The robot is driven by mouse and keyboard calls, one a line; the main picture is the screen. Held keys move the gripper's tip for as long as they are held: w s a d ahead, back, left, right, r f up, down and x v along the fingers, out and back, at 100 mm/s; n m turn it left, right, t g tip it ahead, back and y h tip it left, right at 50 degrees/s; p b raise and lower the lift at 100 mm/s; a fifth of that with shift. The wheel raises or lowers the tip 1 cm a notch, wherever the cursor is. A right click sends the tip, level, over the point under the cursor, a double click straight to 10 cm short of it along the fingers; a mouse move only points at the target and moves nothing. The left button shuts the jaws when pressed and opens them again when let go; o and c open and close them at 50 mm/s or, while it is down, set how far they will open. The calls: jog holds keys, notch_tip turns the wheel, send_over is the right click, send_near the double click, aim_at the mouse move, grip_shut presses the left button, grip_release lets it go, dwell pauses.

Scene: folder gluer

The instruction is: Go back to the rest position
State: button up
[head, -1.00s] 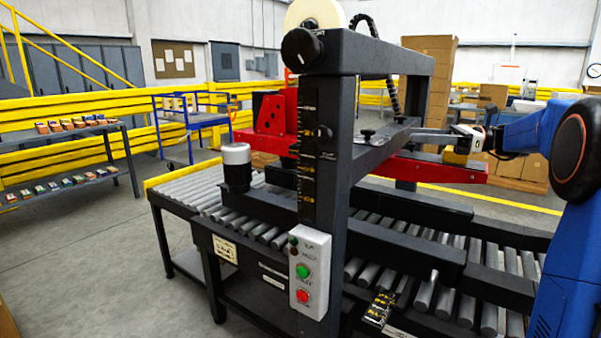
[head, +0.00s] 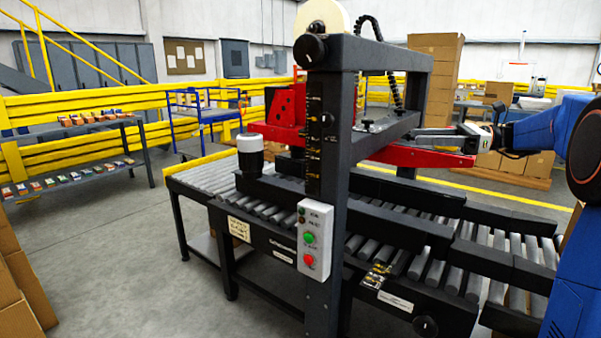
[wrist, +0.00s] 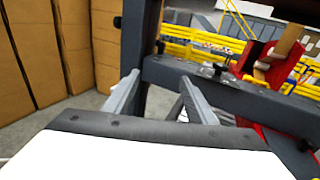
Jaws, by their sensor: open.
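My gripper (head: 416,138) reaches in from the right in the head view, beside the black crossbar of the machine frame and above the red arm. In the wrist view its two grey fingers (wrist: 155,100) stand apart with nothing between them. The fingertips appear close to the black crossbar (wrist: 240,98); I cannot tell whether they touch it. My blue arm fills the right edge of the head view.
The machine's black post (head: 325,200) carries a control box (head: 314,238) with green and red buttons. A roller conveyor (head: 205,178) runs beneath. Cardboard boxes (head: 436,80) are stacked behind. A shelf table (head: 75,160) stands left, with open floor before it.

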jog(key=s+a+f+n+g+h, duration=0.1)
jog(key=s+a+f+n+h, duration=0.4)
jog(key=s, duration=0.5)
jog(key=s+a+f+n+g+h, duration=0.1)
jog(key=s+a+f+n+h, duration=0.15)
jog(key=s+a+f, duration=0.55)
jog(key=s+d+f+n+t+h, duration=0.1)
jog(key=s+d+f+n+h, duration=0.3)
jog(key=s+f+n, duration=0.2)
jog(key=s+d+f+n+t+h, duration=0.1)
jog(key=s+d+f+n+h, duration=0.3)
jog(key=s+f, duration=0.6)
jog(key=shift+s+f+n+t+h, duration=0.15)
jog(key=shift+s+n+t+h, duration=0.6)
jog(key=shift+s, duration=2.05)
jog(key=shift+d+n+g, duration=0.1)
jog(key=shift+n+g, duration=0.25)
jog(key=shift+n, duration=0.25)
